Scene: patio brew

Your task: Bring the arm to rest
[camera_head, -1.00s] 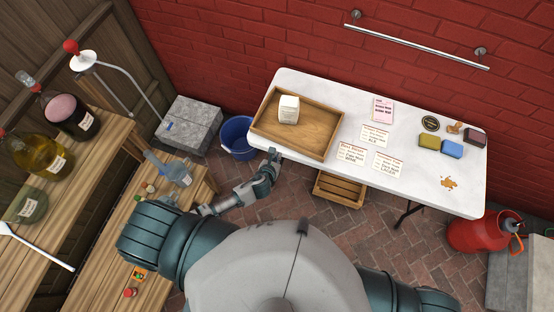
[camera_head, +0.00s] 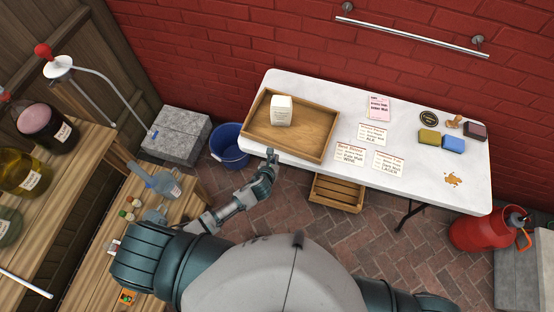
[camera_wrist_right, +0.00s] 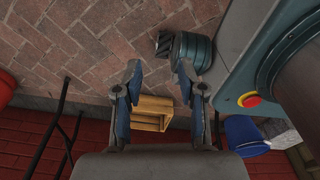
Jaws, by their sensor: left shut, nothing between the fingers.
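My left arm comes in from the left in the head view. Its left gripper (camera_head: 270,157) is shut and empty, by the front left edge of the white table (camera_head: 420,185). From this view I cannot tell how far it is from the edge. In the right wrist view, my right gripper (camera_wrist_right: 159,80) has its two fingers spread apart with nothing held between them. The right gripper is not visible in the head view.
On the table are a wooden tray (camera_head: 255,128) with a white container (camera_head: 281,110), cards, and yellow and blue blocks. A blue bucket (camera_head: 229,147) stands left. A wooden crate (camera_head: 337,193) sits below. Bottles crowd the left shelves.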

